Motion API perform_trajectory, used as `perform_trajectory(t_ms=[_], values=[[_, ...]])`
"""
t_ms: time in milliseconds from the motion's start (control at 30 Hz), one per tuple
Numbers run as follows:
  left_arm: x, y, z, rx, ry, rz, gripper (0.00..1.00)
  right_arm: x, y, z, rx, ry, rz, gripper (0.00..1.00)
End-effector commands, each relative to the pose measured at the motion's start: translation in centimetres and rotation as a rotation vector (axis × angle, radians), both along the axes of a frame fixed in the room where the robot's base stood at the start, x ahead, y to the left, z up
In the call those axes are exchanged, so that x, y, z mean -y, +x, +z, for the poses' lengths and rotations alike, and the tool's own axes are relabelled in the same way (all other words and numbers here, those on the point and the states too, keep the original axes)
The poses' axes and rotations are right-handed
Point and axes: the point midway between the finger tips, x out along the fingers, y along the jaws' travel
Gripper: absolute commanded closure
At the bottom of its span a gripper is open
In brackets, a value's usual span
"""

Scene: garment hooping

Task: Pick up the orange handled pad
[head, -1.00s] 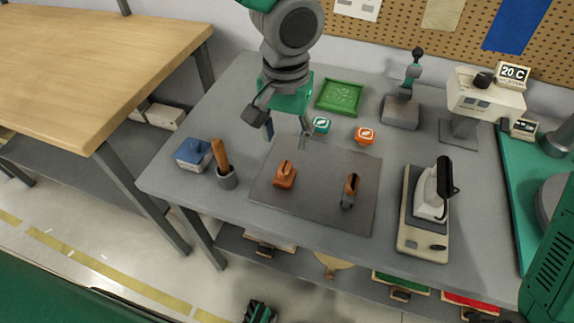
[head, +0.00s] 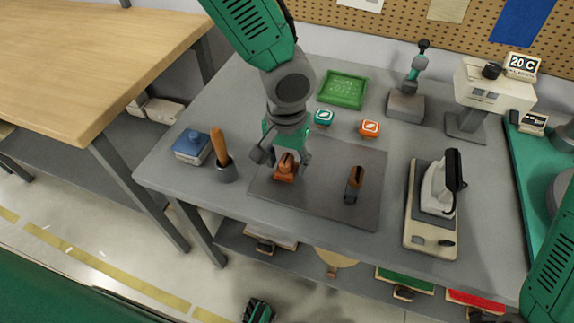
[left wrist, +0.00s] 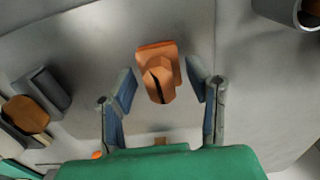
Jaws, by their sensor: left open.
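The orange handled pad (head: 285,168) stands on the dark grey mat on the table, near the mat's left side. My left gripper (head: 281,157) is open and comes down over the pad from behind. In the left wrist view the pad (left wrist: 158,66) sits between the two spread fingers of the left gripper (left wrist: 161,82), with a gap visible on each side. Nothing is held.
A brown-handled grey tool (head: 354,184) stands on the mat (head: 320,190) to the right. A grey cup with a wooden handle (head: 225,168) and a blue-topped box (head: 192,146) are to the left. A white iron (head: 440,190) stands further right.

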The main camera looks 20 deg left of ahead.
Motion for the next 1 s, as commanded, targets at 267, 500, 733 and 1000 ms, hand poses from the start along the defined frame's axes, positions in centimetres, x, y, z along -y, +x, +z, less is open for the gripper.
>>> perform_trajectory(t_ms=[267, 500, 733, 1000], values=[[0.0, 0.0, 0.0, -0.002, 0.001, 0.0, 1.0, 0.0, 0.0, 0.0, 0.0, 0.0, 0.0, 0.6], [0.0, 0.0, -0.1, -0.005, 0.001, 0.0, 1.0, 0.0, 0.0, 0.0, 0.0, 0.0, 0.0, 0.6], [0.0, 0.1, 2.6, 0.0, 0.0, 0.002, 1.0, 0.0, 0.0, 0.8, 0.0, 0.0, 0.0, 0.6], [0.0, 0.1, 8.1, 0.001, -0.001, 0.002, 1.0, 0.0, 0.0, 2.0, 0.0, 0.0, 0.0, 0.6]])
